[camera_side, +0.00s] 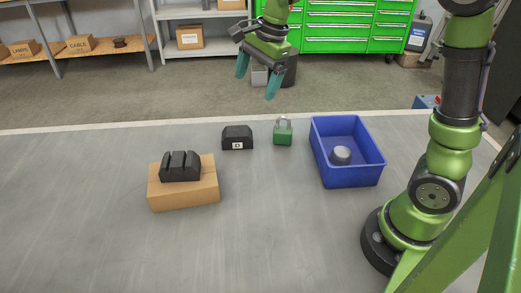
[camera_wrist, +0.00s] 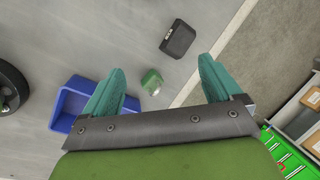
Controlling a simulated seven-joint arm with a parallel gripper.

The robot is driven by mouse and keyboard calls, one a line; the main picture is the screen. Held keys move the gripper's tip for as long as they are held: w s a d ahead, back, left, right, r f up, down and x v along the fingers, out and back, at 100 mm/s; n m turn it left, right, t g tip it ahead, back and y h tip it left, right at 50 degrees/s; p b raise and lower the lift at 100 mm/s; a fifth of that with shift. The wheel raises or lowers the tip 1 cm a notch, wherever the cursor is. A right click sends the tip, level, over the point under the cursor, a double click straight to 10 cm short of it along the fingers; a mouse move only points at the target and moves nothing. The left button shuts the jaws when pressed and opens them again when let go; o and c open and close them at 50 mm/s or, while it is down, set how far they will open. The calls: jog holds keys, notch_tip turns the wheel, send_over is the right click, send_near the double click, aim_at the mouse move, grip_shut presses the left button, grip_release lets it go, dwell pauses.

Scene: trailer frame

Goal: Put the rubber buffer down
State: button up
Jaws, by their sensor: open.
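A black wedge-sided block with a white "D" label (camera_side: 237,137) sits on the grey table, left of a green padlock; it also shows in the wrist view (camera_wrist: 177,40). A black ribbed block (camera_side: 180,166) rests on top of a cardboard box (camera_side: 188,196) at the left. I cannot tell for certain which of the two black blocks is the rubber buffer. My gripper (camera_side: 257,82) is open and empty, raised above the far edge of the table. In the wrist view its two teal fingers (camera_wrist: 161,66) are wide apart with nothing between them.
The green padlock (camera_side: 283,132) stands between the labelled block and a blue bin (camera_side: 350,176), which holds a grey round part (camera_side: 341,155). The table front is clear. Shelves (camera_side: 200,50) and a green tool cabinet (camera_side: 345,28) stand behind.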

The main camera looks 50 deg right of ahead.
jog(key=s+a+n+t, duration=0.2)
jog(key=s+n, duration=0.5)
jog(key=s, duration=0.2)
jog(key=s+a+n+t, duration=0.1)
jog(key=s+n+t, duration=0.1)
jog(key=s+n, duration=0.5)
jog(key=s, duration=0.2)
jog(key=shift+s+a+r+y, duration=0.3)
jog(key=shift+s+a+r, duration=0.05)
jog(key=shift+a, duration=0.05)
